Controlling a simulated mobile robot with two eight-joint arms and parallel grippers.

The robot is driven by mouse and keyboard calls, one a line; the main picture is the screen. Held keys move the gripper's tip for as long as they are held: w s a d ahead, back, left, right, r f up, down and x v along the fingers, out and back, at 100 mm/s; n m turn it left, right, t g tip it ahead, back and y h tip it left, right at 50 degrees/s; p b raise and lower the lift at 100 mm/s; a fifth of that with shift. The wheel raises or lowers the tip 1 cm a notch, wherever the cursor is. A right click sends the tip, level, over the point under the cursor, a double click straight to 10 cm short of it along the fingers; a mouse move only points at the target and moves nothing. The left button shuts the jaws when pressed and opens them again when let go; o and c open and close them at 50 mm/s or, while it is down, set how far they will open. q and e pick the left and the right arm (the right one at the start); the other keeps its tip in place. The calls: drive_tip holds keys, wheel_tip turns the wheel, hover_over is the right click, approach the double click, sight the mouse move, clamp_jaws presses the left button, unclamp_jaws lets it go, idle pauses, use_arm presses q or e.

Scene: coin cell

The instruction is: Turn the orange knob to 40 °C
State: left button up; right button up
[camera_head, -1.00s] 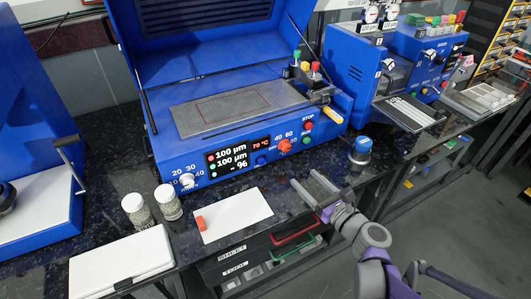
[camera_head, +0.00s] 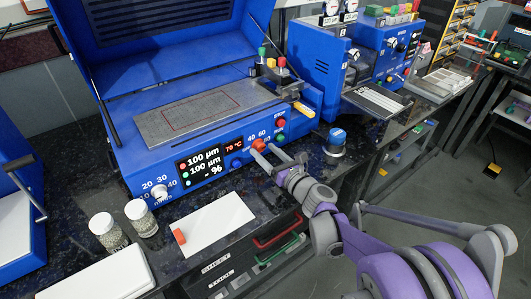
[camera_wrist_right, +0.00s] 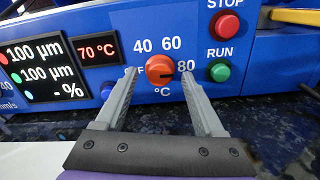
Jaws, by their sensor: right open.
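The orange knob (camera_head: 258,144) is on the blue front panel, among the numbers 40, 60 and 80 above a °C label. In the right wrist view the knob (camera_wrist_right: 160,69) has a dark pointer mark facing right, toward 80. The small red display (camera_wrist_right: 97,48) reads 70 °C. My right gripper (camera_head: 265,153) is open at the panel. In its wrist view the two fingers (camera_wrist_right: 158,78) stand left and right of the knob, with a visible gap on each side. The left finger partly covers the scale's off label. My left gripper is not in view.
The red STOP button (camera_wrist_right: 228,25) and green RUN button (camera_wrist_right: 220,71) sit right of the knob. A blue knob (camera_head: 237,162) is to its left. A blue-capped item (camera_head: 336,137), two jars (camera_head: 108,231) and a white sheet (camera_head: 213,223) are on the dark bench.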

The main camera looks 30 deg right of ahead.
drive_tip(key=shift+w, duration=0.1)
clamp_jaws()
idle(0.3)
drive_tip(key=shift+n, duration=0.3)
drive_tip(key=n+p, duration=0.1)
drive_tip(key=n, duration=0.4)
drive_tip(key=n+p, duration=0.1)
drive_tip(key=n, duration=0.5)
drive_tip(key=shift+n+p, duration=0.3)
drive_tip(key=shift+p, duration=0.1)
drive_tip(key=n+p, duration=0.1)
drive_tip(key=n, duration=0.5)
drive_tip(key=n+p, duration=0.1)
drive_tip(key=n, duration=0.4)
drive_tip(key=shift+n, duration=0.4)
